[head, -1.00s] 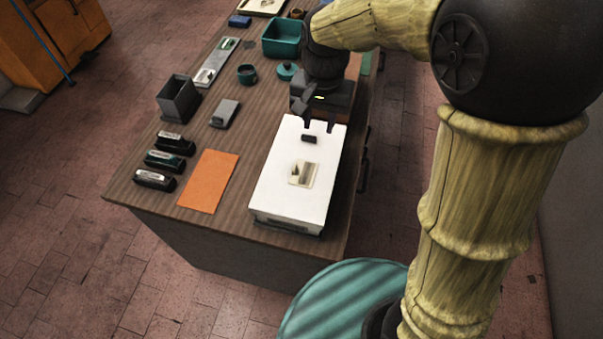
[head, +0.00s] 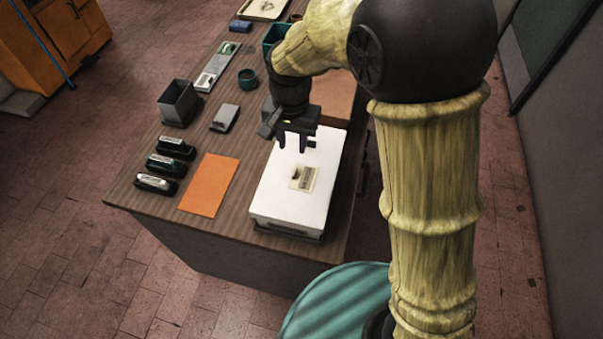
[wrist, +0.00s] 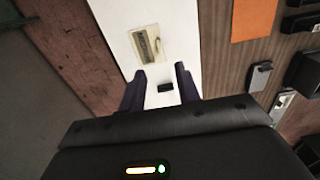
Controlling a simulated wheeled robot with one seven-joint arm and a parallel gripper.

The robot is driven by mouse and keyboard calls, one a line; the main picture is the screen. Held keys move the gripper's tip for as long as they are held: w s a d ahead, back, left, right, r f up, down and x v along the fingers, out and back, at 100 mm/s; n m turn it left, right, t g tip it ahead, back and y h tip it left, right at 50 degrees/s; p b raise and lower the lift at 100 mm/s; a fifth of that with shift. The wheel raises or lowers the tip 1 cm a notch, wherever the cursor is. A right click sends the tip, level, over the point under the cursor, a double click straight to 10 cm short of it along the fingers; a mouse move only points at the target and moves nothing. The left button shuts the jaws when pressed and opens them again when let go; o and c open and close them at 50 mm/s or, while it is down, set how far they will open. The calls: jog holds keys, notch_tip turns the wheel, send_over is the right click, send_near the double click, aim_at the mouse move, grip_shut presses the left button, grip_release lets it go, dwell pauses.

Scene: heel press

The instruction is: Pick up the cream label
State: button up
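The cream label (head: 304,177) lies flat on top of a white slab (head: 277,195) near the front of the table. It carries a darker printed patch and also shows in the wrist view (wrist: 148,45), beyond my fingertips. My gripper (head: 292,146) is above the back part of the white slab, behind the label in the head view. In the wrist view my gripper (wrist: 160,71) has its two fingers apart, with nothing held between them. A small black block (wrist: 165,88) on the slab shows between the fingers.
An orange sheet (head: 209,184) lies left of the slab. Several black stamp-like items (head: 165,164) stand along the table's left edge. A grey open box (head: 178,104) and a grey flat item (head: 225,117) are farther back. The slab around the label is clear.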

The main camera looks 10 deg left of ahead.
jog(key=p, duration=0.1)
send_over(293, 175)
jog(key=f, duration=0.6)
jog(key=shift+w, duration=0.4)
jog(key=shift+f, duration=0.1)
jog(key=shift+s+f+p, duration=0.2)
jog(key=shift+f+p, duration=0.45)
jog(key=shift+f, duration=0.65)
jog(key=shift+s+f+p, duration=0.15)
jog(key=shift+f+p, duration=0.45)
jog(key=shift+f, duration=0.65)
grip_shut()
